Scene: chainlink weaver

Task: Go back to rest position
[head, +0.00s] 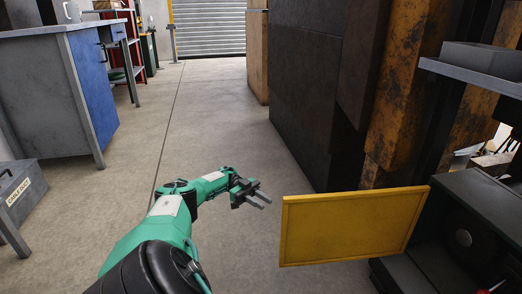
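My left arm, green and black, comes in from the bottom left and reaches forward over the floor. Its gripper (263,199) is near the middle of the view, with two grey fingers apart and nothing seen between them. It is up and to the left of a yellow panel (350,225), with a gap between them in the picture. My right arm and gripper are not in view.
The yellow panel sticks out from a black cabinet (485,215) at the right. Tall dark and rusty blocks (315,80) line the right side. A grey and blue workbench (92,85) and a grey box (20,190) stand left. The concrete floor (200,110) between is clear towards a shutter (210,28).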

